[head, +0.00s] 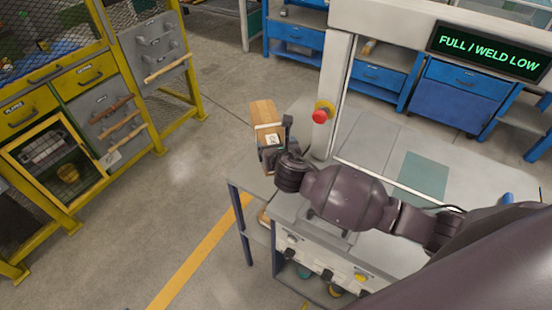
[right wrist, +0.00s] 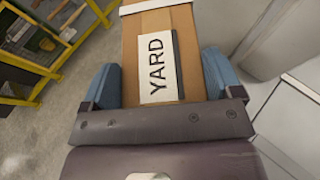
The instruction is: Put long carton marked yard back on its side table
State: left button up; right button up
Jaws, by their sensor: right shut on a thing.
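The long brown carton (head: 264,113) is in my right gripper (head: 272,148), at the left end of the workbench in the head view. In the right wrist view the carton (right wrist: 135,45) lies between the two blue-padded fingers of the gripper (right wrist: 162,85), and its white label reads YARD. The gripper is shut on its sides. A grey side table (head: 248,178) with dark blue legs stands below and beside the gripper. I cannot tell whether the carton touches its top. My arm hides part of the table. My left gripper is not in view.
A red stop button (head: 320,115) on a white post stands just right of the carton. Yellow-framed cabinets (head: 80,110) stand at the left, and blue benches (head: 460,90) at the back. The floor (head: 190,160) left of the table is clear, with a yellow line.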

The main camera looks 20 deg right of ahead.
notch_tip(320, 180, down, 4)
jog(key=shift+f+b, duration=0.1)
jog(key=shift+b, duration=0.25)
jog(key=shift+f, duration=0.4)
jog(key=o, duration=1.2)
jog(key=shift+s, duration=0.1)
jog(key=v, duration=1.2)
jog(key=shift+p, duration=0.4)
